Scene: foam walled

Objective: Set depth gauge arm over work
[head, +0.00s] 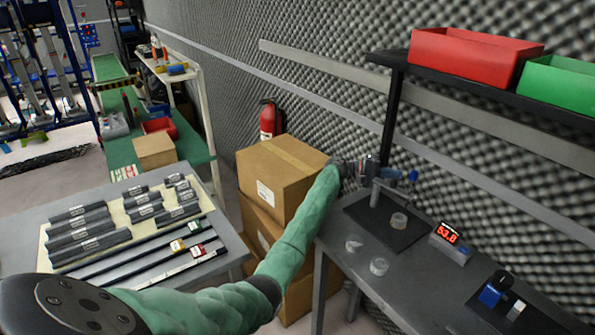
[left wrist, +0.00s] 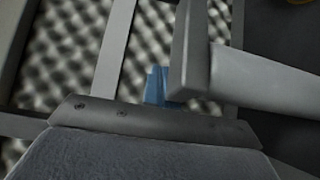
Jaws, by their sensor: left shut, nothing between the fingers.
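The depth gauge (head: 393,187) stands at the back of a grey bench, with a grey post, a side arm and a blue part at its right end. My left gripper (head: 371,166) is at the gauge's upper left, shut and empty; whether it touches the gauge I cannot tell. In the left wrist view a grey bar (left wrist: 265,80) and a blue part (left wrist: 157,86) show close up, probably parts of the gauge. A clear round piece (head: 399,220) lies on the black mat (head: 378,232) below and right of the arm. My right gripper is out of view.
Two more clear round pieces (head: 354,243) (head: 379,266) lie nearer on the bench (head: 400,290). A foam wall and a shelf with a red bin (head: 470,55) bound the back. Cardboard boxes (head: 275,175) stand left.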

